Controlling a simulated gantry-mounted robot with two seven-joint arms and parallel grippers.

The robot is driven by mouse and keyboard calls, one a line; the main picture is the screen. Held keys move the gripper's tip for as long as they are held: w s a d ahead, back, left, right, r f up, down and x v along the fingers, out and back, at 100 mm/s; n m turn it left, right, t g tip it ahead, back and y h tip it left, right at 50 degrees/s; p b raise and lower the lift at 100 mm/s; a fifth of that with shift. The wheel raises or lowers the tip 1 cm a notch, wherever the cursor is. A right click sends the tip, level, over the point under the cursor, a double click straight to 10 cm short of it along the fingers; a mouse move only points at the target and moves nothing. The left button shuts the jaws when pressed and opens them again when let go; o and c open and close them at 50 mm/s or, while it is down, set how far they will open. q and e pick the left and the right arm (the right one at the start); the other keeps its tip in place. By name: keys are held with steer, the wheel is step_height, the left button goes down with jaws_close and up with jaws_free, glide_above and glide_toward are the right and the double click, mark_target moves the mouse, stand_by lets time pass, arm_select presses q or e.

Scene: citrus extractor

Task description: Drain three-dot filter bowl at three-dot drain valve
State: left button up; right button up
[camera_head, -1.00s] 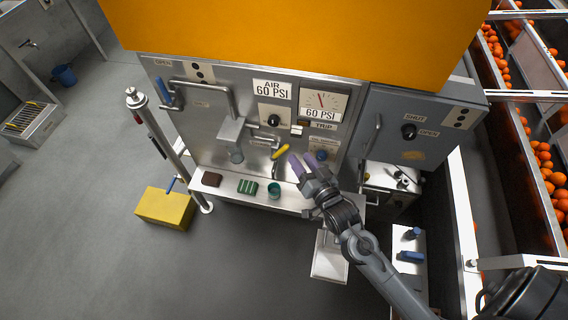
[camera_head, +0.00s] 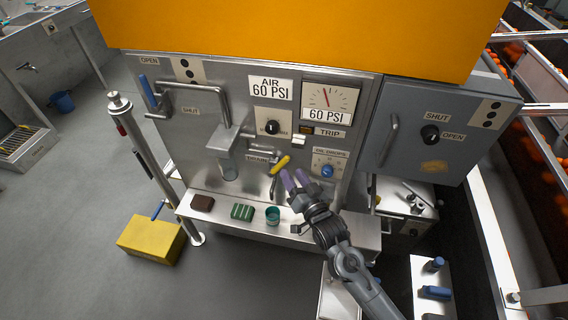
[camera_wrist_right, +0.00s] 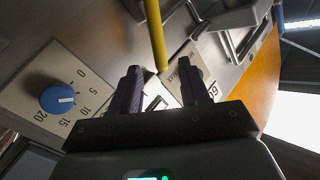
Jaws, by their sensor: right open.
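A grey filter unit with a bowl (camera_head: 230,170) hangs on the steel panel, left of centre in the head view. A yellow lever handle (camera_head: 281,163) sticks out to its right, beside the pipework. In the right wrist view the yellow handle (camera_wrist_right: 157,35) runs down from the top edge, with its tip near the gap between my fingers. My right gripper (camera_head: 296,180) is open, with purple fingers just below and right of the yellow handle. I cannot tell whether they touch. Dots on a plate (camera_head: 189,71) show at the panel's upper left; I cannot confirm three. My left gripper is out of view.
A blue oil-drops knob (camera_head: 327,171) sits close right of my gripper. A shelf (camera_head: 225,208) below carries a brown block (camera_head: 202,203), a green block (camera_head: 242,211) and a teal cup (camera_head: 273,215). A grey door (camera_head: 440,135) is at right, a post (camera_head: 150,165) at left.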

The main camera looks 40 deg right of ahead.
mark_target(285, 163)
steer(key=w, duration=0.3)
steer(key=w+d+b, duration=0.1)
steer(key=w, duration=0.1)
steer(key=shift+w, duration=0.15)
steer(key=shift+w+d, duration=0.1)
steer(key=shift+w, duration=0.7)
steer(key=shift+c, duration=0.3)
steer(key=c, duration=0.7)
jaws_close()
